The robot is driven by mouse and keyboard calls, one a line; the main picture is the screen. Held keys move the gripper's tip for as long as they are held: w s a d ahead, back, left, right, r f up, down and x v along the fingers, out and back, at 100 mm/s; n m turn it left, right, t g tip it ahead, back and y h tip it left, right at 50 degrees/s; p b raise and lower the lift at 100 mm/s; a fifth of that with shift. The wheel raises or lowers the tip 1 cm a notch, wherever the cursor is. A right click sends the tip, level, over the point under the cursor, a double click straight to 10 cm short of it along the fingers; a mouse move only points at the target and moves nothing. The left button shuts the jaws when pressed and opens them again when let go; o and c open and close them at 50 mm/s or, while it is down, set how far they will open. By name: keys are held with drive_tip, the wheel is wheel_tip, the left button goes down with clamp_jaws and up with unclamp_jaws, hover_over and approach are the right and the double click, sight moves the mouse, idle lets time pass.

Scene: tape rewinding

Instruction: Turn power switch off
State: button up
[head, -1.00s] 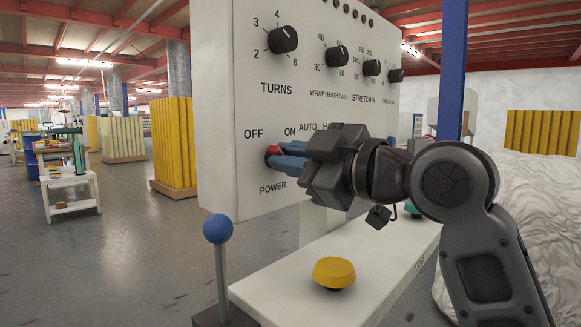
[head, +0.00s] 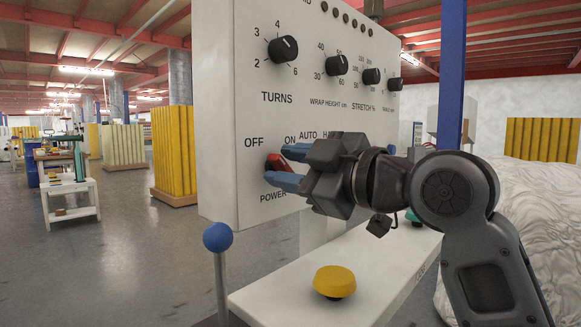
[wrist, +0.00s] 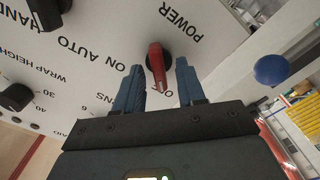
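The power switch is a red lever on a dark round base, low on the white control panel, between the printed words OFF and ON and above POWER. In the head view the red lever (head: 276,162) shows partly behind my fingers. In the wrist view the lever (wrist: 156,66) stands between my two blue fingers, closer to the left one. My gripper (wrist: 161,68) is open, with a gap on the right side of the lever; whether the left finger touches it is unclear. In the head view my gripper (head: 281,168) reaches the panel from the right.
Black knobs, such as the TURNS knob (head: 283,48), sit above on the control panel (head: 225,100). A yellow button (head: 334,281) is on the white base below. A blue ball-topped lever (head: 217,237) stands at the lower left. A wrapped white load (head: 540,215) is at the right.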

drive_tip(key=v, duration=0.7)
drive_tip(key=shift+s+d, duration=0.25)
drive_tip(key=shift+d, duration=0.05)
drive_tip(key=shift+d, duration=0.1)
